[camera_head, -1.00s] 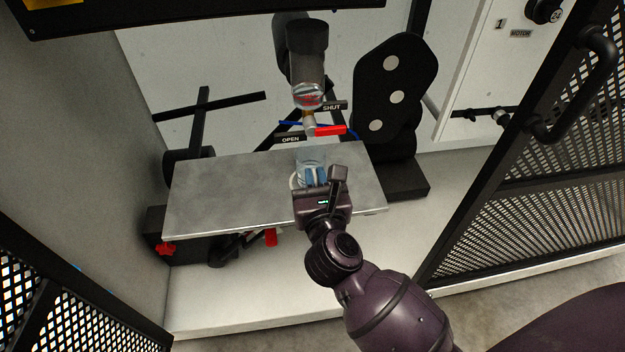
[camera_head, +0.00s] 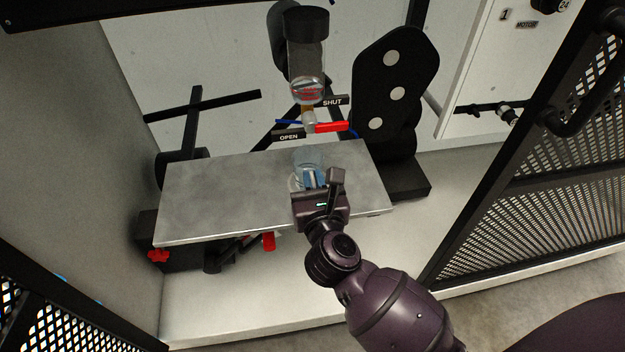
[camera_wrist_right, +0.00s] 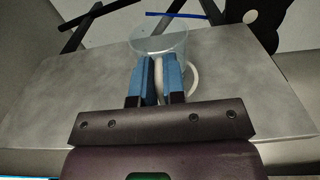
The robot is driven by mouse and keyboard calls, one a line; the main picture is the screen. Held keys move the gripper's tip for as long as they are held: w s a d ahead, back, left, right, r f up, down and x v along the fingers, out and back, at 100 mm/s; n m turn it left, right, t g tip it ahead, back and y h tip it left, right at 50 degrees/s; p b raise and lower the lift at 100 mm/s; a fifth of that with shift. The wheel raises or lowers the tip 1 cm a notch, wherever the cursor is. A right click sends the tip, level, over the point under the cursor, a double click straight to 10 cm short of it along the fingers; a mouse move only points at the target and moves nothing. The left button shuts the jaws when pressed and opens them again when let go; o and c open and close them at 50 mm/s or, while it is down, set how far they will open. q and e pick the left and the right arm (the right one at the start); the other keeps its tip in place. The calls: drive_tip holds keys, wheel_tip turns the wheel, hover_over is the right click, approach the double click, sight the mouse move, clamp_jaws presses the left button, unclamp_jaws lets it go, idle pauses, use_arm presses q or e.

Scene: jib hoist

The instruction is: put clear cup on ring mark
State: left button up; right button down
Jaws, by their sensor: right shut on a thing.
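The clear cup (camera_head: 308,157) is upright over the right part of the grey metal table, below a valve outlet. It also shows in the right wrist view (camera_wrist_right: 160,42), between and beyond the blue fingers. My right gripper (camera_head: 314,179) is shut on the cup from the near side; its fingers also show in the wrist view (camera_wrist_right: 157,78). The white ring mark (camera_wrist_right: 193,80) is partly hidden by the cup and fingers. The cup is over or very near it; I cannot tell whether its base touches the table. My left gripper is not in view.
The grey table (camera_head: 215,195) is bare on its left. A red valve handle (camera_head: 332,127) sits between OPEN and SHUT labels, just above and behind the cup. A black plate with pale discs (camera_head: 397,94) stands behind right. A mesh door (camera_head: 545,205) is at right.

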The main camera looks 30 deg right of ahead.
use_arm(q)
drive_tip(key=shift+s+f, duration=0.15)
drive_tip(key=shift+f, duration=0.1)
use_arm(e)
drive_tip(key=c, duration=1.2)
unclamp_jaws()
drive_tip(key=shift+f, duration=0.1)
drive_tip(key=shift+s+r, duration=0.1)
drive_tip(key=shift+r, duration=0.1)
use_arm(q)
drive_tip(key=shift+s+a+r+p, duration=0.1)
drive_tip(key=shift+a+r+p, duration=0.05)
drive_tip(key=shift+p, duration=0.3)
use_arm(e)
drive_tip(key=v, duration=1.1)
drive_tip(key=shift+s+a, duration=0.15)
drive_tip(key=shift+s, duration=0.2)
drive_tip(key=shift+r, duration=0.1)
